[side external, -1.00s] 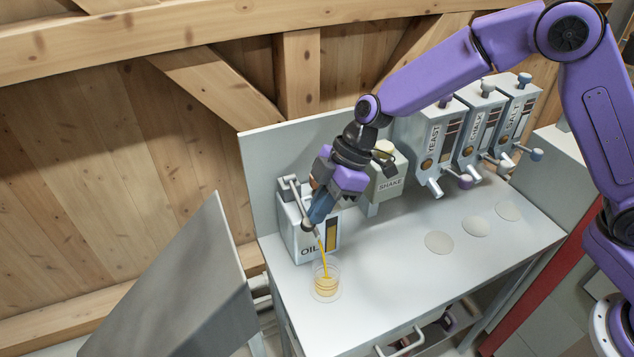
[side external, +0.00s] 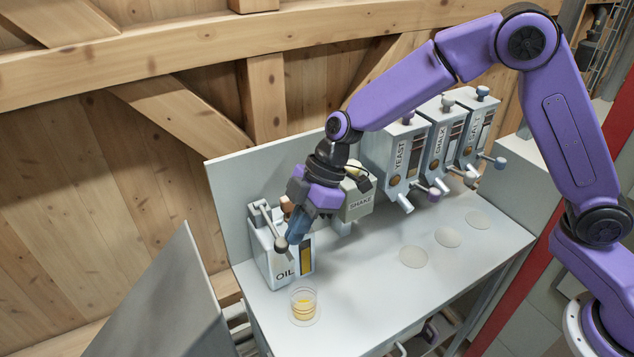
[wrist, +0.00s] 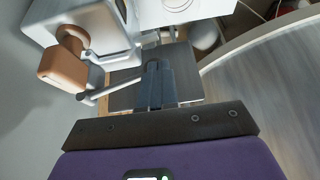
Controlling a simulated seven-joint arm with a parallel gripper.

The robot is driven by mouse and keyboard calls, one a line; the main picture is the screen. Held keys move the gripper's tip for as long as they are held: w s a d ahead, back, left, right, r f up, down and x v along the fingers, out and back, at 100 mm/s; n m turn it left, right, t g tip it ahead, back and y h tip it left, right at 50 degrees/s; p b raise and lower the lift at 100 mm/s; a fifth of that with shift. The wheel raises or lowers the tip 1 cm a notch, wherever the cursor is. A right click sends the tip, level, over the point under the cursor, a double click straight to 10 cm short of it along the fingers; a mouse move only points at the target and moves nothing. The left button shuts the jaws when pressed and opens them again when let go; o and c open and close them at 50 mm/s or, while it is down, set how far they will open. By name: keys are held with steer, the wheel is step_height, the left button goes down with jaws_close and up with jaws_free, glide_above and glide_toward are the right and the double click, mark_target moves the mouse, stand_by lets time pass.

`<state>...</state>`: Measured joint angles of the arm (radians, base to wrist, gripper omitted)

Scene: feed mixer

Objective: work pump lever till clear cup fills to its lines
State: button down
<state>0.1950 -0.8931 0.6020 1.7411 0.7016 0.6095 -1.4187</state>
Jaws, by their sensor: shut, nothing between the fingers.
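The grey oil pump (side external: 304,262), labelled OIL, stands at the left end of the bench in the side view. My gripper (side external: 293,239) is shut and empty, pointing down close beside the knob; contact is unclear. The wrist view shows its blue fingers (wrist: 155,85) together.
A SHAKE dispenser (side external: 357,204) stands just right of the pump, close to my wrist. YEAST (side external: 396,165), CHALK (side external: 438,150) and a third dispenser (side external: 476,135) stand farther right. Flat discs (side external: 414,257) lie before them. The bench front is otherwise clear.

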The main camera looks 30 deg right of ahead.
steer(key=s+v, duration=0.1)
steer(key=v, duration=1.1)
steer(key=shift+s, duration=0.3)
steer(key=shift+r, duration=0.15)
steer(key=w+r+m+g, duration=0.1)
steer(key=w+r+g, duration=0.2)
steer(key=w, duration=0.4)
steer(key=shift+w+r+g, duration=0.3)
steer(key=shift+w+r, duration=0.05)
steer(key=shift+r, duration=0.45)
steer(key=x, duration=1.4)
steer(key=shift+s+f, duration=0.1)
